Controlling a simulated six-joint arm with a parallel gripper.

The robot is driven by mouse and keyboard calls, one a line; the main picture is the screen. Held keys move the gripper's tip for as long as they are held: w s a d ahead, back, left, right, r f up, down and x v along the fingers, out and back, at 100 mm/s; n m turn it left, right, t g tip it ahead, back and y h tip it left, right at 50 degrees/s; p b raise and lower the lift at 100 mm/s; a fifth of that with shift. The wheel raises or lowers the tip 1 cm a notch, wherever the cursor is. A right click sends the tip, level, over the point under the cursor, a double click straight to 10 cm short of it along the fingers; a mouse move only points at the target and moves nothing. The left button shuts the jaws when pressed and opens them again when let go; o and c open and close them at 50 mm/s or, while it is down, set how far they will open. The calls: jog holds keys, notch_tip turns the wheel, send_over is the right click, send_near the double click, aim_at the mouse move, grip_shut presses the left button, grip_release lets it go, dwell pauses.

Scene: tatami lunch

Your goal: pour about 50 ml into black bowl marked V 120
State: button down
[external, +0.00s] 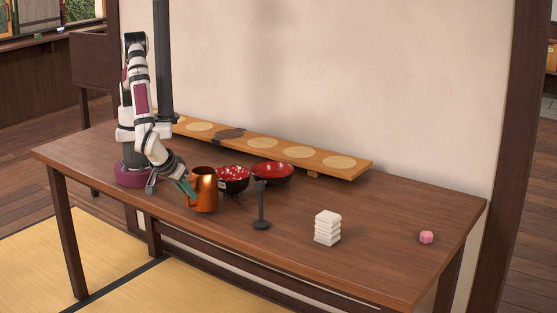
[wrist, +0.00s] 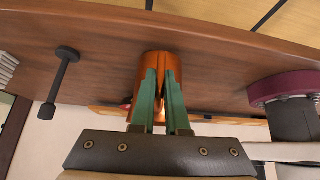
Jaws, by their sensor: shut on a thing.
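A copper pitcher (external: 203,192) stands upright at the front left of the table, on the wood or just above it; I cannot tell which. My gripper (external: 187,188) is shut on its left side. In the wrist view the green fingers of my gripper (wrist: 161,88) close on the copper pitcher (wrist: 158,58). A black bowl with a red, white-patterned inside (external: 233,174) is just right of the pitcher and partly hidden by it. No V 120 mark is readable on either bowl. The pitcher's contents are hidden.
A dark upright stand (external: 261,210) is in front of the bowls; it also shows in the wrist view (wrist: 60,75). A white stack (external: 327,228) and a pink block (external: 426,237) are to the right. A long wooden board with round pads (external: 262,146) runs along the wall.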

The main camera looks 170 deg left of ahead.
aim_at(194, 179)
jog(key=shift+s+a+r+t+h, duration=0.2)
jog(key=shift+s+r+t+h, duration=0.1)
jog(key=shift+r+t, duration=0.1)
jog(key=shift+s+a+r+t+h, duration=0.2)
jog(key=shift+r+t+h, duration=0.1)
jog(key=shift+r, duration=0.1)
jog(key=shift+s+a+r+t+h, duration=0.45)
jog(key=shift+s+r+t+h, duration=0.15)
jog(key=shift+r+t, duration=0.15)
jog(key=shift+s+a+r+t+h, duration=0.8)
jog(key=shift+s+r+t+h, duration=0.25)
jog(key=shift+r+t, duration=0.3)
jog(key=shift+s+a+r+t+h, duration=0.9)
jog(key=shift+r+t+h, duration=0.25)
jog(key=shift+r+t, duration=0.2)
jog(key=shift+s+a+r+t+h, duration=0.75)
jog(key=shift+s+r+t+h, duration=0.3)
jog(key=shift+r+t, duration=0.3)
jog(key=shift+s+a+r+t+h, duration=0.35)
jog(key=shift+s+a+h, duration=0.05)
jog(key=shift+s+a, duration=0.2)
jog(key=shift+s+a+r+t+h, duration=0.35)
jog(key=shift+s+a, duration=0.1)
jog(key=shift+s, duration=0.15)
jog(key=shift+w, duration=0.1)
